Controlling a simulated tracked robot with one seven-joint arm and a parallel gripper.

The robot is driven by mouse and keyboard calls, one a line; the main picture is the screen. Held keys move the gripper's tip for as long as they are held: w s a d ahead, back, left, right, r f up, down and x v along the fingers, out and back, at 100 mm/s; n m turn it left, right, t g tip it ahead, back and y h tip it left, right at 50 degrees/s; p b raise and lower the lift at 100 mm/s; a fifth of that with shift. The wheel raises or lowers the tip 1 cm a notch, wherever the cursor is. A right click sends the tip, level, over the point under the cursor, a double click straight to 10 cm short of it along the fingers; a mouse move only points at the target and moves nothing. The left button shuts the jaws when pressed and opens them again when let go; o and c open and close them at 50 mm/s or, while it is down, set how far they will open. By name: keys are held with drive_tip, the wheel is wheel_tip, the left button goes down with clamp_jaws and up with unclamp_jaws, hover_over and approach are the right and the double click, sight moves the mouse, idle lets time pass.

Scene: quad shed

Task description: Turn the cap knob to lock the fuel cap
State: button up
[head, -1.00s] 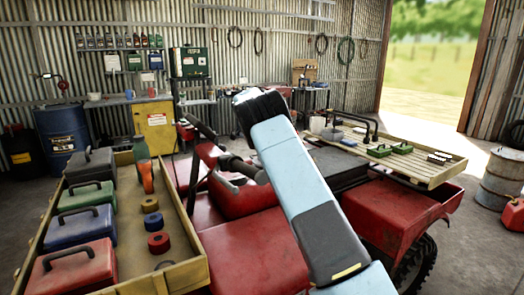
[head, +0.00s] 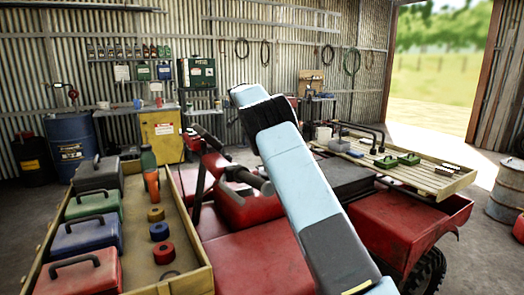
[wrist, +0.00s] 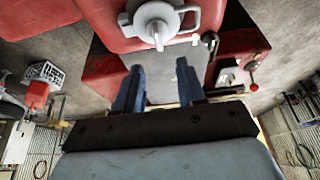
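In the wrist view, the fuel cap (wrist: 158,24) is a round pale grey cap with a raised bar-shaped knob (wrist: 157,35) and a loop at its right side. It sits on a red tank (wrist: 100,22) at the top of the picture. My gripper (wrist: 158,78) is open, its two dark blue fingers apart with nothing between them. The fingertips lie below the cap in the picture, with a visible gap to the knob. In the head view, my pale blue arm reaches over the red quad (head: 255,245); the cap and my fingers are not distinguishable there.
A wooden tray (head: 195,235) with toolboxes and tape rolls is at the left. A slatted rack (head: 425,178) with green boxes and a black pipe is at the right. A black handlebar grip (head: 250,180) stands close to my arm. A red lever (wrist: 252,80) shows in the wrist view.

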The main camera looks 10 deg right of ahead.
drive_tip(key=shift+v, duration=1.3)
